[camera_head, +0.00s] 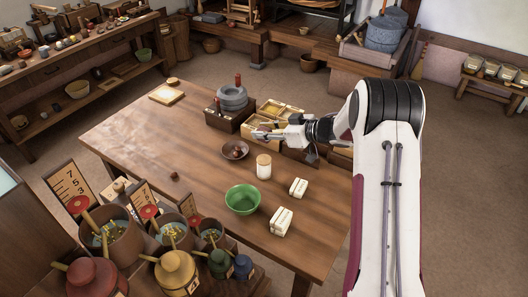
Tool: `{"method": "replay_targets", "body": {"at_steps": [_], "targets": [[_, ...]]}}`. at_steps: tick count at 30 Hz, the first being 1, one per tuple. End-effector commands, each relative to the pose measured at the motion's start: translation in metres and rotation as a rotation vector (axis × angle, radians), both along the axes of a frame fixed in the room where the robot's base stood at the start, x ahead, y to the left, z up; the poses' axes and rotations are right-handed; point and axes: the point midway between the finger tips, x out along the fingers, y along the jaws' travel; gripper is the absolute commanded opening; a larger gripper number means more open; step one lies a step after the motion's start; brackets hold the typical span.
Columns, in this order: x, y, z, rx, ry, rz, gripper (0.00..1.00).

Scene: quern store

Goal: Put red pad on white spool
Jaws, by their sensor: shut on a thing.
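My gripper (264,132) is over the middle of the wooden table, reaching in from the right with its fingers pointing left. It is shut on a small reddish thing, which looks like the red pad; the fingers hide most of it. The likely white spool (264,170) is a short white cylinder with a tan top. It stands upright on the table, below my gripper in the picture and apart from it.
A brown dish (235,149) and a green bowl (242,199) flank the white cylinder. Two white blocks (298,187) (281,221) lie to its right. A sectioned wooden box (279,111) and grey stone rings (232,98) stand behind. The table's left part is mostly clear.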

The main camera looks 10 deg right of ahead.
Motion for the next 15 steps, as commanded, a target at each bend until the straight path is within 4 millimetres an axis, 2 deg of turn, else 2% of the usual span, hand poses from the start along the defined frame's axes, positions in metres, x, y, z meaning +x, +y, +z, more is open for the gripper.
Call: {"method": "replay_targets", "body": {"at_steps": [1, 7, 15], "targets": [[0.000, 0.000, -0.009, 0.002, 0.003, 0.000, 0.07], [0.000, 0.000, -0.034, 0.001, 0.003, -0.001, 0.07], [0.000, 0.000, -0.043, 0.000, 0.000, 0.000, 0.07]]}}
